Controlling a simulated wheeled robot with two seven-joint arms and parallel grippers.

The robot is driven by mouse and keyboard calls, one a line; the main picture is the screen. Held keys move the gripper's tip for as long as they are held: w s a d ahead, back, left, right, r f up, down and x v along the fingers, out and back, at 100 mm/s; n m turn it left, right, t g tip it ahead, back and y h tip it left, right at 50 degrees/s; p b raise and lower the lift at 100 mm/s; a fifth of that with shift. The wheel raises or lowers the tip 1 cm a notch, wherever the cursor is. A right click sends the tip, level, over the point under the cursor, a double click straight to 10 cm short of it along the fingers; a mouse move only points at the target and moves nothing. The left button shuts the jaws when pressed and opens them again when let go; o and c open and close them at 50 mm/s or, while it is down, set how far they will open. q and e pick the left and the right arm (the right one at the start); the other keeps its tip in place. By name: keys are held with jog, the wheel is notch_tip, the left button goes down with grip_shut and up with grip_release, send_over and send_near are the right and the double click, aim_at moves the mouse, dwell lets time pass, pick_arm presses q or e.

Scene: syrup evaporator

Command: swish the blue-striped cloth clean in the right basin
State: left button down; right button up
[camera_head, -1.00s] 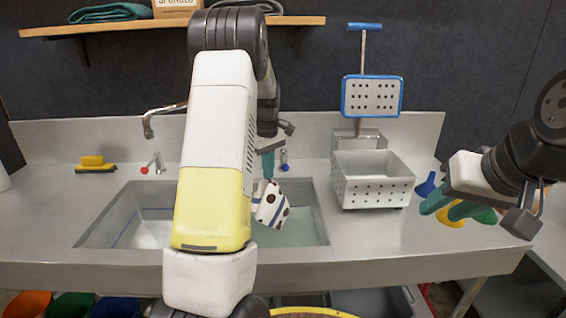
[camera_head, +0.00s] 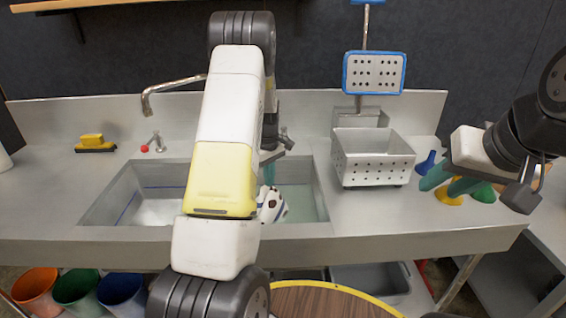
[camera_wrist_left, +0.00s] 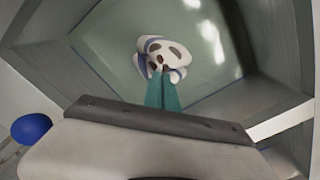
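The blue-striped cloth (camera_head: 271,205) is white with dark brown spots and hangs bunched low in the right basin (camera_head: 303,208). In the left wrist view the cloth (camera_wrist_left: 165,52) lies at the tips of my left gripper (camera_wrist_left: 162,84), whose teal fingers are together on it. The basin holds greenish water; I cannot tell how deep the cloth sits in it. In the head view my left gripper (camera_head: 268,174) is partly hidden behind my arm. My right gripper (camera_head: 448,183) is empty over the counter at the right, its teal fingers apart.
The left basin (camera_head: 150,208) is beside it, with a tap (camera_head: 165,86) behind. A perforated metal basket (camera_head: 375,168) stands right of the basins. A yellow brush (camera_head: 93,141) lies at left. Coloured cones (camera_head: 449,196) stand under my right gripper. Bins are below the counter.

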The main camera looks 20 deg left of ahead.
pick_arm(q)
notch_tip(320, 180, down, 9)
dwell(0.5)
jog(key=shift+r, duration=0.1)
jog(key=s+a+f, duration=0.2)
jog(key=a, duration=0.5)
jog(key=w+d, duration=0.4)
jog(key=d, duration=0.9)
jog(key=shift+d+r, duration=0.25)
dwell(4.7)
